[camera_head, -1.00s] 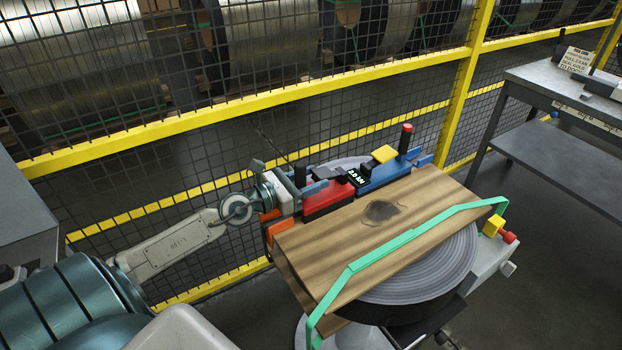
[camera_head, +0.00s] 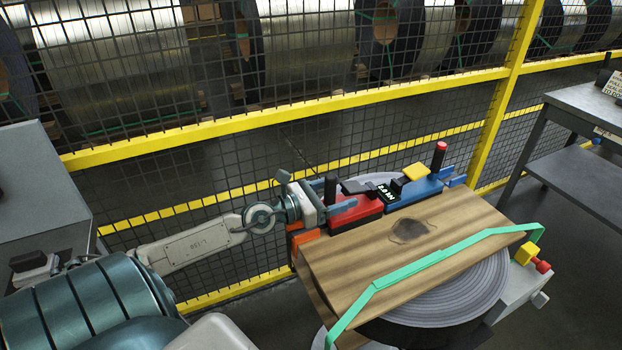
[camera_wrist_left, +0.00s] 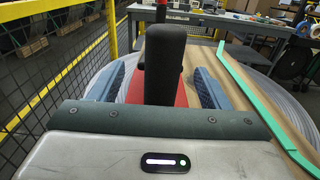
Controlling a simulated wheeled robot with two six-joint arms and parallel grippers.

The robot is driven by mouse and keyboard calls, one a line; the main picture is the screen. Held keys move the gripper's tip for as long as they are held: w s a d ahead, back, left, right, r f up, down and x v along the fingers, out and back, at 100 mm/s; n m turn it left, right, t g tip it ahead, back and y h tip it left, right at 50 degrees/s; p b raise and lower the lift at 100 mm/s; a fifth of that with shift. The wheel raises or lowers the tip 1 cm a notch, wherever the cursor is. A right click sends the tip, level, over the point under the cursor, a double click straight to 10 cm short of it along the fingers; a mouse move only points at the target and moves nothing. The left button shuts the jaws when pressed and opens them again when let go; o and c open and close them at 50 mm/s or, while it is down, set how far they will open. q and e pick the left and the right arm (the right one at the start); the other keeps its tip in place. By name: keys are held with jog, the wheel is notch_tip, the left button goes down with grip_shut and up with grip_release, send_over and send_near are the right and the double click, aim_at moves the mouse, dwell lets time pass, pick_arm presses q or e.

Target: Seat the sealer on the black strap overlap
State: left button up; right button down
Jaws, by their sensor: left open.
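A red tool (camera_head: 355,213) with an upright black handle (camera_head: 330,188) sits at the far edge of the wooden block, end to end with a blue tool (camera_head: 413,191). I cannot tell for sure which is the sealer. My left gripper (camera_head: 333,201) is open, its blue fingers on either side of the black handle. In the left wrist view the handle (camera_wrist_left: 164,65) stands between the fingers, with a gap to each. A black strap overlap cannot be made out; the tools cover that edge. A green strap (camera_head: 440,254) crosses the near side of the block. My right gripper is out of view.
The wooden block (camera_head: 450,222) lies over a grey round coil (camera_head: 470,295). A yellow-framed mesh fence (camera_head: 290,108) runs close behind. A grey bench (camera_head: 585,105) stands at the right, and a grey cabinet (camera_head: 40,190) at the left.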

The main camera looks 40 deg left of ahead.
aim_at(325, 196)
pick_arm(q)
jog(key=shift+s+a+f+b, duration=0.15)
jog(key=shift+s+b, duration=0.1)
jog(key=shift+s, duration=0.15)
jog(key=shift+s+a+f+b, duration=0.1)
jog(key=shift+s+b, duration=0.1)
jog(key=shift+s, duration=0.2)
jog(key=shift+s+a+r+b, duration=0.1)
jog(key=shift+s+a+b, duration=0.4)
jog(key=shift+s, duration=0.1)
jog(key=shift+s+b, duration=0.55)
jog(key=shift+s+r, duration=0.15)
jog(key=shift+s, duration=0.05)
jog(key=shift+s+a+r+p, duration=0.15)
jog(key=shift+s+a+p, duration=0.15)
jog(key=shift+p, duration=0.45)
jog(key=shift+s+a+p, duration=0.1)
jog(key=shift+s+p, duration=0.2)
jog(key=shift+p, duration=0.1)
jog(key=shift+p+v, duration=1.2)
jog(key=shift+s+a+p, duration=0.2)
jog(key=shift+s+p, duration=0.3)
jog(key=shift+s, duration=0.15)
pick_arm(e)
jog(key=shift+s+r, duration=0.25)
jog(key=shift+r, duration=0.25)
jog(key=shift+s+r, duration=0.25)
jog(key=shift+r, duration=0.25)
